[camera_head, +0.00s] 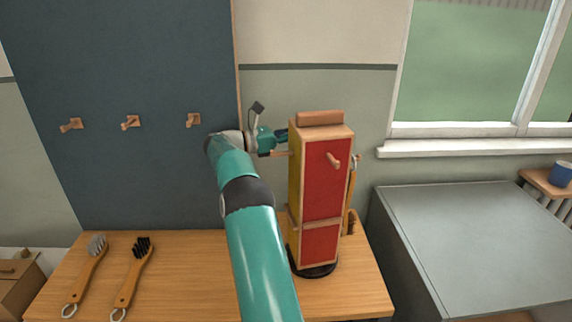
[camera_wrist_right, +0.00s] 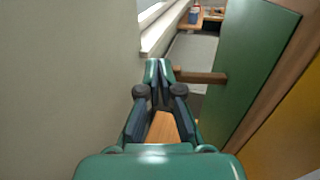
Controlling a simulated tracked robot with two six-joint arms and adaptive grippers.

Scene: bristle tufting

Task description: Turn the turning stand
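The turning stand (camera_head: 322,200) is a tall box on a round dark base, with a wooden block on top. It stands upright on the wooden table. A red face with a wooden peg (camera_head: 334,160) shows toward me, with a yellow face at its left. My right gripper (camera_head: 284,135) is at the stand's upper left, toward the back. In the right wrist view my right gripper (camera_wrist_right: 159,68) looks shut, its tips close together. A wooden peg (camera_wrist_right: 205,77) sticks out from the stand's green face (camera_wrist_right: 250,65), just beyond and right of the tips; contact is unclear. My left gripper is out of view.
Two brushes (camera_head: 88,275) (camera_head: 133,278) lie on the table's left part. A dark board (camera_head: 130,60) with wooden pegs stands behind. A brush hangs at the stand's right side. A grey surface (camera_head: 470,240) is at the right, below the window. The wall is close behind the stand.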

